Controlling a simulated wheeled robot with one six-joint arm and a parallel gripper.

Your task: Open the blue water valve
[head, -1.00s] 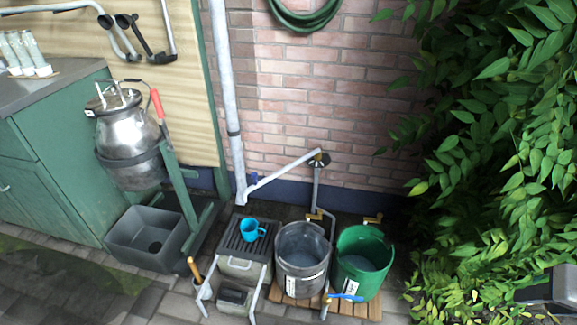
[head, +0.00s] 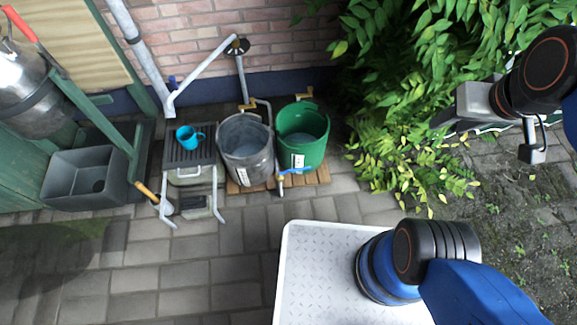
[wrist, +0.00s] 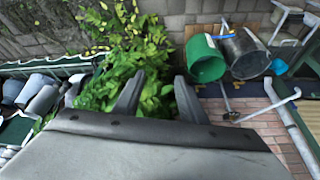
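Another blue lever (head: 292,171) shows low at the front of the green bucket (head: 303,137). The frames do not show which one is the water valve. My gripper (head: 440,122) is at the right in the head view, in front of the foliage and well apart from both. In the wrist view its two fingers (wrist: 159,76) are spread with nothing held between them.
A grey bucket (head: 245,148) stands beside the green one on a wooden slat base (head: 235,187). A blue cup (head: 187,137) is on a slatted stand (head: 178,157). Leafy plants (head: 400,110) fill the right side. Paving (head: 150,270) in front is clear.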

